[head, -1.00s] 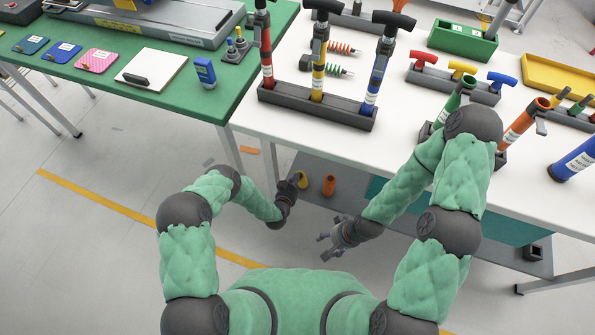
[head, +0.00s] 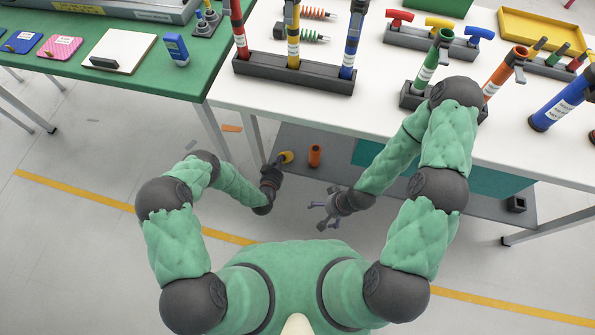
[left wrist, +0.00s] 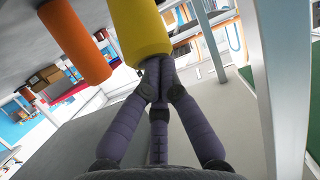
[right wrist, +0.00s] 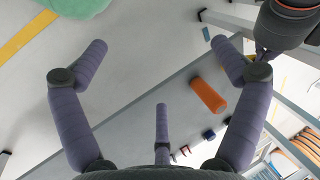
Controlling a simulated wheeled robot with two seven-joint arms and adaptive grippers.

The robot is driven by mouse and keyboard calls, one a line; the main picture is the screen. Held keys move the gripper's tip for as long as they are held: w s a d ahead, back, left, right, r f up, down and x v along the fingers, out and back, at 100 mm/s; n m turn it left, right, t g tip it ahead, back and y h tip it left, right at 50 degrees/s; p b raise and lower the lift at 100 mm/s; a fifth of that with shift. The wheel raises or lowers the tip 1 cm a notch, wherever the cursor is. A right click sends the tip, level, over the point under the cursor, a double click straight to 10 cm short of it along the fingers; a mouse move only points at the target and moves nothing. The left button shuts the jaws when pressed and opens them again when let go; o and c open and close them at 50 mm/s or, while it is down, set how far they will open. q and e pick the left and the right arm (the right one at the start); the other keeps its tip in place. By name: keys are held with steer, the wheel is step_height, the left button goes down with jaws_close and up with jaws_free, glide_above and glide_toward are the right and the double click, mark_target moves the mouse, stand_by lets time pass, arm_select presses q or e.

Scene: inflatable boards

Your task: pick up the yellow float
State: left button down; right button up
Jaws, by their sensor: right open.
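The yellow float (head: 286,157) is a short yellow cylinder by the low grey shelf under the white table. My left gripper (head: 272,168) is at its near side. In the left wrist view the fingers (left wrist: 157,72) are drawn together at the end of the yellow float (left wrist: 139,30); their tips and the exact contact are partly hidden. My right gripper (head: 328,208) is open and empty, apart from the floats. Its spread fingers also show in the right wrist view (right wrist: 158,60).
An orange cylinder (head: 315,155) stands on the grey shelf (head: 350,172), just right of the yellow float. The white table's front edge (head: 300,122) is above the shelf. A table leg (head: 256,137) stands close left of the yellow float.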

steer(key=w+d+f+m+t+h, duration=0.1)
steer(key=w+d+f+t, duration=0.1)
steer(key=d+f+t, duration=0.55)
arm_select(q)
steer(key=shift+s+d+f, duration=0.1)
steer(key=shift+s+f, duration=0.3)
steer(key=shift+f, duration=0.25)
arm_select(e)
steer(key=n+t+y, duration=0.6)
steer(key=n+y, duration=0.1)
steer(key=n, duration=0.9)
glide_toward(289, 160)
steer(key=shift+w+d+f, duration=0.1)
steer(key=shift+w+f, duration=0.05)
steer(key=shift+w, duration=0.25)
arm_select(q)
steer(key=shift+w, duration=0.15)
arm_select(e)
steer(key=x, duration=1.2)
steer(key=shift+s, duration=0.1)
steer(key=shift+f+g+y, duration=0.1)
steer(key=shift+g+y, duration=0.15)
steer(key=shift+y, duration=0.05)
steer(key=c, duration=1.1)
steer(key=shift+s+a, duration=0.1)
steer(key=shift+a, duration=0.15)
